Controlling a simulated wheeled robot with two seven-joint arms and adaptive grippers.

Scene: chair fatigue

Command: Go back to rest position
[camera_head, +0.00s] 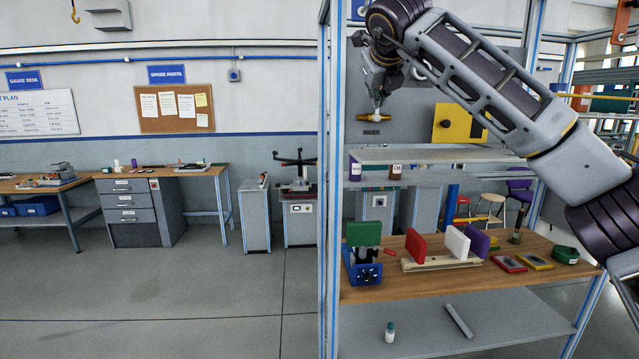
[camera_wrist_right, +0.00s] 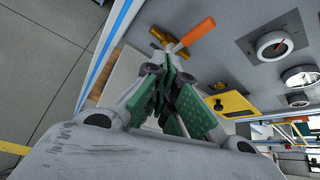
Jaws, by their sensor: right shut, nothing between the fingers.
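My right arm comes in from the right in the head view. Its gripper (camera_head: 376,98) points down in front of the grey back panel, above the bench. In the right wrist view the green-padded fingers of the gripper (camera_wrist_right: 168,70) are together with nothing held between them. My left gripper is in neither view.
A blue-grey frame post (camera_head: 329,180) stands left of the gripper. Below are a grey shelf (camera_head: 440,155) and a wooden bench top (camera_head: 385,292) with coloured blocks, a blue vise (camera_head: 362,270) and small trays. A yellow box (camera_head: 452,122) is on the panel. Open floor (camera_head: 200,290) lies left.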

